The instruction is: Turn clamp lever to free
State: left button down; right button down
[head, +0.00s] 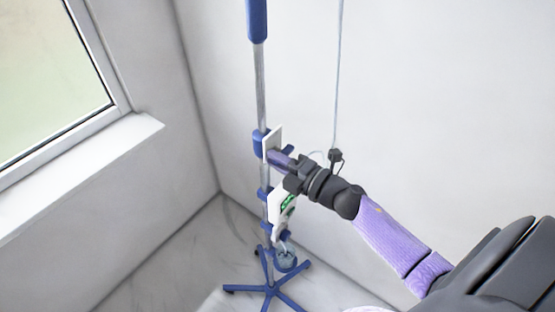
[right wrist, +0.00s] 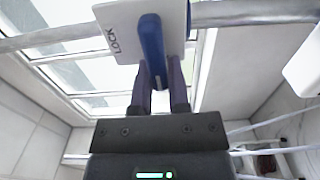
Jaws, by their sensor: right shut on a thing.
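In the head view the white plate (head: 274,138) is edge-on, at a blue clamp (head: 259,143) on a grey pole (head: 261,90). My right gripper (right wrist: 162,88) is shut on the lever, with a purple finger on each side of its lower end. In the head view the right gripper (head: 280,160) reaches the plate from the right and hides most of the lever. My left gripper is in neither view.
The pole stands on a blue star-shaped base (head: 270,289) on the marble floor. A white device with a green label (head: 288,202) hangs lower on the pole. A window (head: 45,75) and sill are at the left. A thin cable (head: 338,80) hangs behind my right wrist.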

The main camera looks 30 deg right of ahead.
jog(key=c, duration=0.6)
grip_release()
jog(key=b+v, duration=0.1)
jog(key=v, duration=0.9)
